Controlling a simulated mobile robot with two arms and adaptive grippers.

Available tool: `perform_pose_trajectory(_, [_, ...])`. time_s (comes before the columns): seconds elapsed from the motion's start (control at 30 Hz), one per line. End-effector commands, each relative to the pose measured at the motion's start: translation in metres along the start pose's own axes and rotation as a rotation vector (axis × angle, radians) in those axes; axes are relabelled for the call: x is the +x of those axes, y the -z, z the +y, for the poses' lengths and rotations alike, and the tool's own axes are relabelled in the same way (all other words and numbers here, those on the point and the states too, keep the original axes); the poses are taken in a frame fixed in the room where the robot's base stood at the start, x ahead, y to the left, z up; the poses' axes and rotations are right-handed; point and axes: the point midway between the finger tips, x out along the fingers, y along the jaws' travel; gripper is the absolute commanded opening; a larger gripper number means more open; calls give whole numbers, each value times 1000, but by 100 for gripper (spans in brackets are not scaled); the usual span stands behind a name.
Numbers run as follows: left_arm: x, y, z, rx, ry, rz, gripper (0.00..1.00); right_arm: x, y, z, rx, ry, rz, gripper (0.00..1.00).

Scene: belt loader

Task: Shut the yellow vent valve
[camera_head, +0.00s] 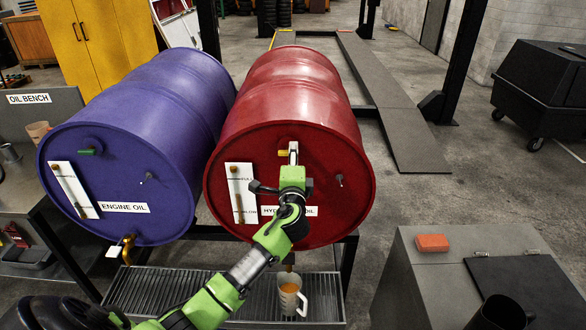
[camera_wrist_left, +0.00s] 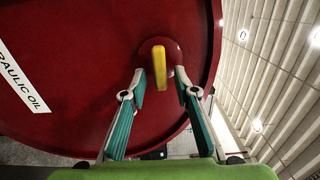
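The yellow vent valve (camera_head: 283,153) is on the upper face of the red hydraulic oil drum (camera_head: 330,150), mostly hidden by my left gripper in the head view. In the left wrist view its yellow lever (camera_wrist_left: 159,67) stands out from a round red boss. My left gripper (camera_head: 293,152) is at the valve. In the left wrist view its two fingers (camera_wrist_left: 160,82) are spread on either side of the lever, with gaps showing on both sides. My right gripper is not in view.
A purple engine oil drum (camera_head: 140,130) lies close on the left. A white mug (camera_head: 291,297) with amber liquid stands on the drip grate (camera_head: 160,292) below the red drum. A grey cabinet with an orange block (camera_head: 432,243) is at the right. Floor between is clear.

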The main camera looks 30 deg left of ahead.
Motion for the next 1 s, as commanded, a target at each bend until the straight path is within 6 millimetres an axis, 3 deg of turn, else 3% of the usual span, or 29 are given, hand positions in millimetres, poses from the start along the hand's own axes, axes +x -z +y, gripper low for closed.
perform_pose_trajectory(0.3, [-67, 0, 2, -2, -4, 1, 28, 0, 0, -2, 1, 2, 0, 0])
perform_pose_trajectory(0.5, [-97, 0, 1, 0, -3, 1, 28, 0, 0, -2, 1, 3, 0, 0])
perform_pose_trajectory(0.7, [-107, 0, 0, 1, -1, -1, 28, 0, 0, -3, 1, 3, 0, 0])
perform_pose_trajectory(1.0, [-107, 0, 1, 1, -1, -1, 28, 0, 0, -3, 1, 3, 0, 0])
